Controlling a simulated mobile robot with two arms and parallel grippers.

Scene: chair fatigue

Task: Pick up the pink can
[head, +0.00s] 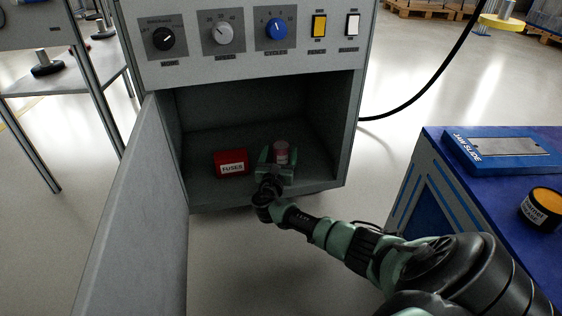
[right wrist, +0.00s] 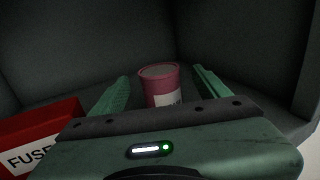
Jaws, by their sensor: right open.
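The pink can (head: 281,150) stands upright inside the open cabinet compartment, towards its right side. It also shows in the right wrist view (right wrist: 160,88), with a white label low on its side. My right gripper (head: 279,160) reaches into the compartment. Its green fingers are open, one to the left and one to the right of the can, and the can stands between or just beyond their tips. I cannot tell whether either finger touches it. The can's lower part is hidden behind the gripper body in the right wrist view. My left gripper is not in view.
A red box labelled FUSES (head: 231,163) sits just left of my right gripper. The cabinet (head: 345,130) has side walls close by, and its door (head: 130,215) hangs open at left. A blue workbench (head: 428,170) with a yellow-topped tin (head: 541,208) stands at right.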

